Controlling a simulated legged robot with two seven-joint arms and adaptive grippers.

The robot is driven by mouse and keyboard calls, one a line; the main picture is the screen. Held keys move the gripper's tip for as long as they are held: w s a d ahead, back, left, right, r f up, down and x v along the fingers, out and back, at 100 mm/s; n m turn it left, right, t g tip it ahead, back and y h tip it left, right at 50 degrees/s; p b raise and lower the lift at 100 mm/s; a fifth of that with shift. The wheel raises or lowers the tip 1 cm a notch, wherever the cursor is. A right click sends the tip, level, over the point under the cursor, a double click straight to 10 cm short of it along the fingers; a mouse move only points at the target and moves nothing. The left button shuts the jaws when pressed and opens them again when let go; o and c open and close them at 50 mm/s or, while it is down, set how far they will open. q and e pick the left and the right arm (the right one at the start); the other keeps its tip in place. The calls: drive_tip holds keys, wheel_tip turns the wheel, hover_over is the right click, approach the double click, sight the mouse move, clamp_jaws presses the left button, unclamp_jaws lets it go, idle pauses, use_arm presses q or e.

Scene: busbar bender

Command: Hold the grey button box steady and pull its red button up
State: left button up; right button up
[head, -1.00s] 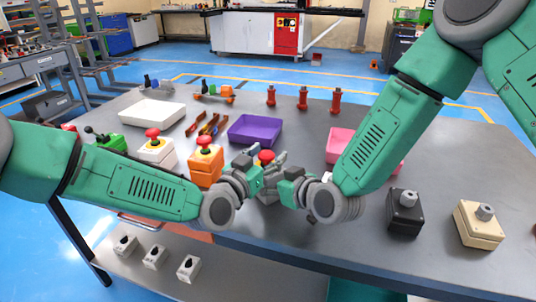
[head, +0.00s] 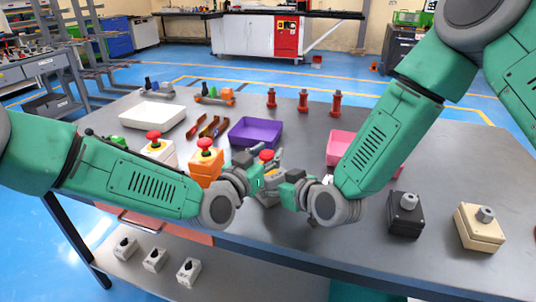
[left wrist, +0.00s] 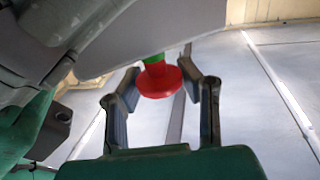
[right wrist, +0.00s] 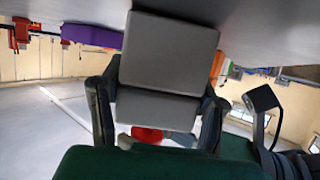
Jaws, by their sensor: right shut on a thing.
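The grey button box (right wrist: 168,50) fills the middle of the right wrist view. In the head view it is mostly hidden between my grippers. Its red button (head: 266,156) shows there just above the grippers. My right gripper (head: 281,183) is shut on the box, with one finger on each side of it. My left gripper (head: 260,171) is at the button. In the left wrist view the red button (left wrist: 159,82), with a green part at its stem, lies between the two spread fingers. A gap shows on both sides, so the left gripper is open around it.
An orange box with a red button (head: 206,160) and a white one (head: 157,150) stand left of my grippers. A purple tray (head: 256,132) lies behind, a pink tray (head: 341,145) to the right. Black (head: 405,215) and beige (head: 479,228) boxes stand at the right front.

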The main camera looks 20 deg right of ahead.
use_arm(q)
drive_tip(key=shift+o, duration=1.4)
drive_tip(key=shift+d, duration=0.2)
use_arm(e)
drive_tip(key=shift+d, duration=0.15)
use_arm(q)
drive_tip(key=v, duration=1.2)
use_arm(e)
drive_tip(key=o, duration=1.4)
drive_tip(key=shift+s, duration=0.1)
